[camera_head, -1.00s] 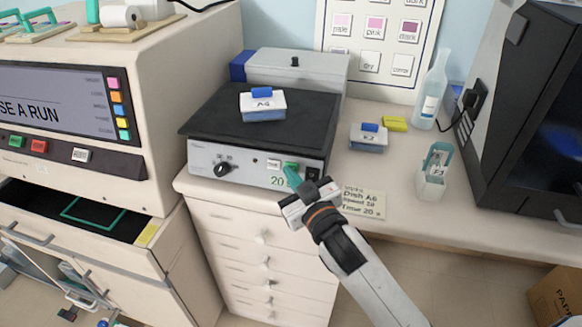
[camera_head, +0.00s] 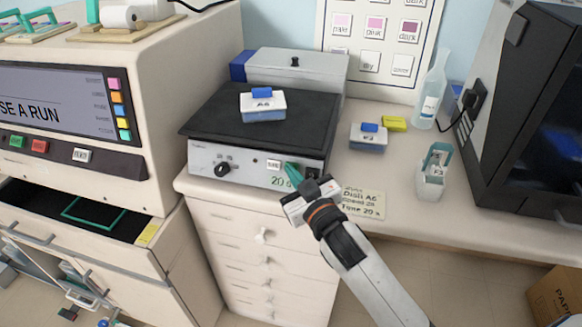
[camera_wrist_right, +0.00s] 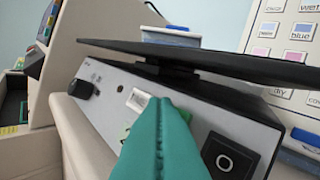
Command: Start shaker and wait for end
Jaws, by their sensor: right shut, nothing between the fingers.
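The shaker (camera_head: 205,160) stands on the counter with a black platform (camera_head: 215,110) on top. A blue-and-white dish labelled A6 (camera_head: 263,108) sits on the platform. The shaker's front has a dark dial (camera_head: 222,170), a white button (camera_head: 273,164) and green "20" digits (camera_head: 280,182). My right gripper (camera_head: 290,172) is shut and empty, its teal fingertips at the front panel right of the white button. In the right wrist view the fingers (camera_wrist_right: 165,135) cover part of a green patch beside the white button (camera_wrist_right: 138,100); contact is unclear. My left gripper is not seen.
Right of the shaker are another blue-and-white dish (camera_head: 368,138), a yellow block (camera_head: 395,124), a bottle (camera_head: 430,95) and a grey holder (camera_head: 434,172). A note card (camera_head: 364,203) lies near the counter edge. An open drawer (camera_head: 140,255) is at left.

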